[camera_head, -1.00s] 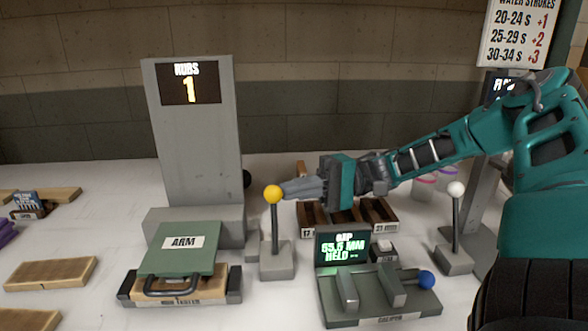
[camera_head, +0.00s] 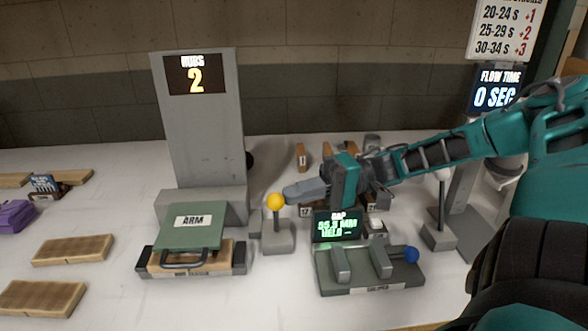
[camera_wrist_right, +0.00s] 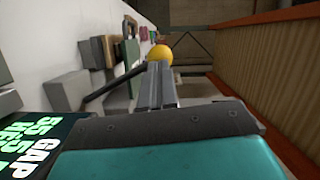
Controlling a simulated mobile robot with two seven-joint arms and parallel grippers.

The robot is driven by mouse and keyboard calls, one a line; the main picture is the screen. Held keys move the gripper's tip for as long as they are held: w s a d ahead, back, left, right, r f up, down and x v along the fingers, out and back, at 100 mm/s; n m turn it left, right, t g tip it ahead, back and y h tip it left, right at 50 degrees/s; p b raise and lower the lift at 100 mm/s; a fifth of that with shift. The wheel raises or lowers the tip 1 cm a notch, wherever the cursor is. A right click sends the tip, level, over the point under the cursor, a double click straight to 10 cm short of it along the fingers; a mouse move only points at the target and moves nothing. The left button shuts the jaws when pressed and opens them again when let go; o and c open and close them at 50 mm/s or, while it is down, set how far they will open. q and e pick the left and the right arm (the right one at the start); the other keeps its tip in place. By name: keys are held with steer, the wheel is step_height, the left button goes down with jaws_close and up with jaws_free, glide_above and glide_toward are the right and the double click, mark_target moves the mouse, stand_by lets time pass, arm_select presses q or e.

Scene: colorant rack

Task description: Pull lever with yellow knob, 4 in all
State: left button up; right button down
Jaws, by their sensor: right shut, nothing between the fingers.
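The lever's yellow knob (camera_head: 276,201) stands on a grey base (camera_head: 278,238) in the middle of the table. My right gripper (camera_head: 290,194) is shut and empty, its fingertips at the right side of the knob, seemingly touching it. In the right wrist view the closed fingers (camera_wrist_right: 156,80) point at the yellow knob (camera_wrist_right: 160,54), which shows just past their tips. The tall grey machine (camera_head: 203,130) left of the lever has a display (camera_head: 195,74) reading "2". My left gripper is not in view.
A green ARM block (camera_head: 188,232) sits left of the lever. A gauge with a blue knob (camera_head: 411,255) and a gap display (camera_head: 338,227) stands at the right front. A white-knobbed lever (camera_head: 443,175) is partly behind my arm. Wooden boards (camera_head: 73,250) lie at left.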

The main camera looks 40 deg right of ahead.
steer(key=shift+r, duration=0.15)
steer(key=shift+s+d, duration=0.1)
steer(key=shift+d, duration=0.15)
steer(key=p+v, duration=0.1)
steer(key=v, duration=0.6)
steer(key=shift+s+a, duration=0.1)
stand_by(3.6)
